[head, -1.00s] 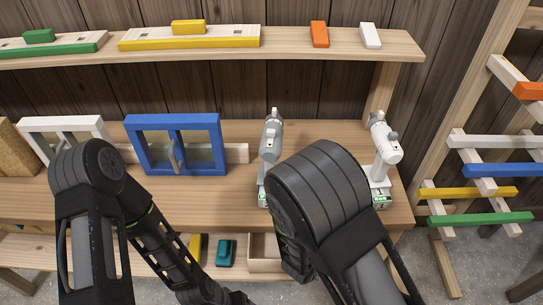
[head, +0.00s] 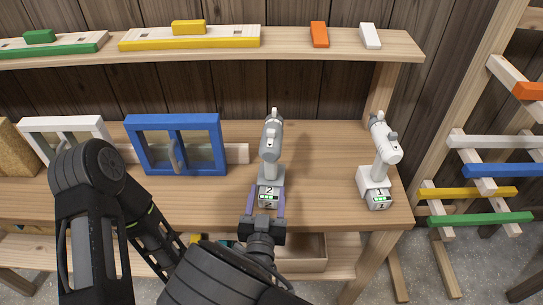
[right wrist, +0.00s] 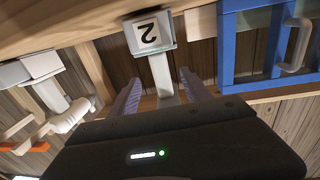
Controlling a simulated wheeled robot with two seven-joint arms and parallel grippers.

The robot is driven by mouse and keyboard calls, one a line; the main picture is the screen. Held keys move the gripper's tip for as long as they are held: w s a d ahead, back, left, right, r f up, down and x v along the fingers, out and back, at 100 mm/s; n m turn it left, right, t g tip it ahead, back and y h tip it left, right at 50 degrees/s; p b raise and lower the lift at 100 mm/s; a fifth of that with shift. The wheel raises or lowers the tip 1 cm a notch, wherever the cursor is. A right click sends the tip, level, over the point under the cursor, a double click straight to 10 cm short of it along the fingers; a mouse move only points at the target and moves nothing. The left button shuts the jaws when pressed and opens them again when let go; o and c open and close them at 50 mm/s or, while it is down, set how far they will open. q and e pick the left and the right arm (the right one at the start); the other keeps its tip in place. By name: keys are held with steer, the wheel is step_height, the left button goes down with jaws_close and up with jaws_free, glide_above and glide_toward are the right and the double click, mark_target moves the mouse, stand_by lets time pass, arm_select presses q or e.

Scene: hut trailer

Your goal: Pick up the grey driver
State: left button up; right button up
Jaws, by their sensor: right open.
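The grey driver (head: 270,140) stands upright on the wooden bench, its foot marked 2 towards me. My right gripper (head: 267,194) is open in front of it, with its purple fingers to either side of the foot in the head view. In the right wrist view, the driver's foot (right wrist: 150,34) and handle show between and beyond the open fingers (right wrist: 159,78). I cannot tell whether they touch it. A whiter driver (head: 384,150), marked 1, stands to the right. My left arm shows at the left, but its gripper is not in view.
A blue framed window (head: 177,119) and a white one (head: 62,123) stand left of the grey driver. A shelf (head: 280,40) with coloured blocks runs above the bench. A rack of coloured bars (head: 487,170) stands at the right. An open wooden box (head: 300,265) sits below.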

mark_target(271, 174)
steer(key=w, duration=0.5)
steer(key=shift+w+d, duration=0.15)
steer(key=shift+d, duration=0.1)
steer(key=shift+w+d, duration=0.15)
steer(key=shift+w, duration=1.15)
steer(key=shift+w+d, duration=0.15)
steer(key=shift+w, duration=1.15)
jaws_close()
steer(key=shift+r, duration=0.15)
